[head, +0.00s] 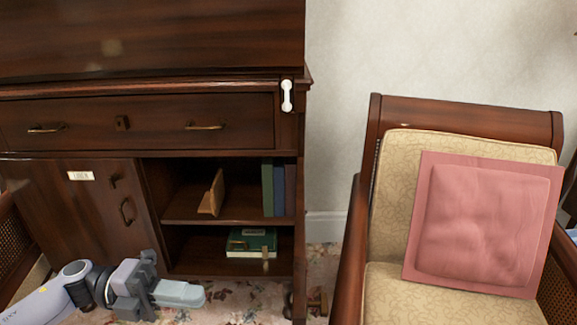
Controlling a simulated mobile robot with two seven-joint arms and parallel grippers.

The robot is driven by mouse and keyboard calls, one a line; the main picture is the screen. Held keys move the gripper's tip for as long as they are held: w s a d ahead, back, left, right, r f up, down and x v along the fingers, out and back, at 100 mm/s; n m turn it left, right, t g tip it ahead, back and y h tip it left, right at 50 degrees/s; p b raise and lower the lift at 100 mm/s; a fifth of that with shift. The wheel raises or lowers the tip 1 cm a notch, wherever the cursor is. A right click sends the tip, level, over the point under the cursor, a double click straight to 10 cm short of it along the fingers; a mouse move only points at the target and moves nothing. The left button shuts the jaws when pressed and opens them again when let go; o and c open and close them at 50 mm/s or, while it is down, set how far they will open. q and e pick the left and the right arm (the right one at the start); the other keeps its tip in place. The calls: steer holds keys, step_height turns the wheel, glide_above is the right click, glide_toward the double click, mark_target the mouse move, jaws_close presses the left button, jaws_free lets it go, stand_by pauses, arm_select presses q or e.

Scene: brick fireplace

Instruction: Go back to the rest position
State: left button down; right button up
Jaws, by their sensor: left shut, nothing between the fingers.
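My left gripper (180,294) is in the lower left of the head view, with its arm coming in from the left edge. Its fingers are shut and empty, pointing right, in front of the lower part of the dark wooden cabinet (75,230). My right gripper is not in view.
The cabinet's open shelves hold upright books (279,190), a wooden stand (212,193) and a green book (252,241). An armchair (462,118) with a pink cushion (482,225) stands at right. Another chair's side (12,250) is at the left edge. A little patterned carpet (235,303) shows.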

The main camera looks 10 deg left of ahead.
arm_select(q)
steer(key=w+d+f+n+t+y, duration=0.1)
steer(key=d+f+n+t+y, duration=0.15)
steer(key=n+t, duration=0.65)
steer(key=w+d+f+n+t+y, duration=0.1)
steer(key=d+f+n+t+y, duration=0.15)
steer(key=n+t, duration=0.55)
steer(key=s+a+f+n+g+y, duration=0.2)
steer(key=s+f+n+g+y, duration=0.5)
steer(key=s+f+n+y, duration=0.6)
steer(key=a+r+n+h+p, duration=0.2)
steer(key=r+p, duration=1.2)
steer(key=p, duration=0.7)
steer(key=shift+w+a+n, duration=0.2)
steer(key=shift+a+n, duration=0.4)
steer(key=shift+a, duration=0.05)
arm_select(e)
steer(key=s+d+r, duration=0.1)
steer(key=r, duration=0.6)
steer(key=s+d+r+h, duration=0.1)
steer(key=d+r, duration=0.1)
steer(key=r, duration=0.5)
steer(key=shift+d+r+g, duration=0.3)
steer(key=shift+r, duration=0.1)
